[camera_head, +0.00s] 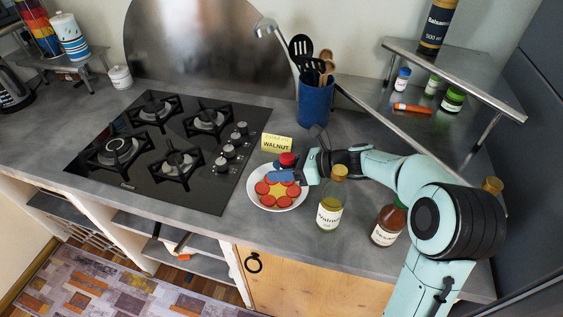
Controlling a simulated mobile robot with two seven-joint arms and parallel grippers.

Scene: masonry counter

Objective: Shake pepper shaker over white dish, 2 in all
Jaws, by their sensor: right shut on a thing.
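The white dish (296,200) sits on the counter right of the cooktop, with several red round slices on something yellow in it. My right gripper (286,170) reaches in from the right, over the dish's back edge. It is shut on a small red-topped shaker (287,158), which appears to be the pepper shaker. Blue finger parts hide most of the shaker's body, so its exact tilt is unclear. My left gripper is not in view.
A yellow WALNUT card (276,144) stands behind the dish. A blue utensil pot (313,103) is behind. The black cooktop (195,200) lies left.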

